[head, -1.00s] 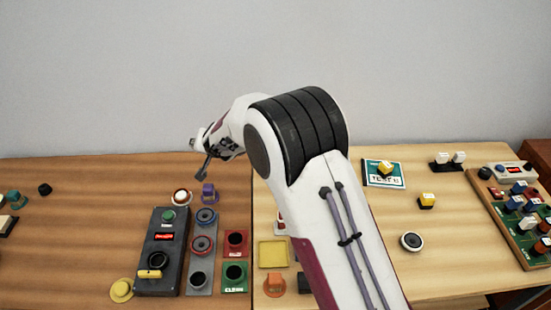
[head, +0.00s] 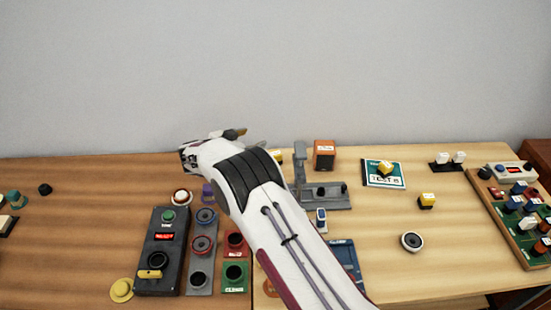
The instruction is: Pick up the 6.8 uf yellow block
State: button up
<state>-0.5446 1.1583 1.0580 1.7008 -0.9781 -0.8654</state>
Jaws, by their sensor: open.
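A yellow block with a white top (head: 427,201) sits alone on the light wood table at the right. Another yellow block (head: 386,168) rests on a teal test card (head: 370,179). A third yellow object (head: 276,156) shows partly behind my arm. Their labels are too small to read, so I cannot tell which is 6.8 uf. My gripper (head: 236,133) is open, raised beyond my wrist at the back centre, left of and apart from the two right-hand blocks. Much of it is hidden by my arm.
An orange speaker box (head: 324,154) and a grey stand (head: 325,197) are right of my arm. A round speaker (head: 411,241) lies at the right front. A component board (head: 520,215) is at far right. A dark control box (head: 162,250) stands left. Table around the lone block is clear.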

jog(key=s+d+h, duration=0.1)
jog(key=s+d+r+g+h, duration=0.1)
jog(key=d, duration=0.1)
jog(key=s+d+r, duration=0.1)
jog(key=shift+d+m+g+h, duration=0.25)
jog(key=shift+m+g+h, duration=0.05)
jog(key=shift+g+h, duration=0.1)
jog(key=shift+f, duration=0.1)
jog(key=shift+f, duration=1.7)
jog(key=shift+f, duration=0.1)
jog(key=shift+f, duration=0.55)
jog(key=shift+w+d+f, duration=0.25)
jog(key=shift+d+f, duration=0.05)
jog(key=shift+f, duration=0.4)
jog(key=shift+w+d+f, duration=0.2)
jog(key=shift+d+f, duration=0.05)
jog(key=shift+f, duration=0.45)
jog(key=shift+w+d+f, duration=0.3)
jog(key=shift+w+d, duration=0.15)
jog(key=shift+w, duration=0.05)
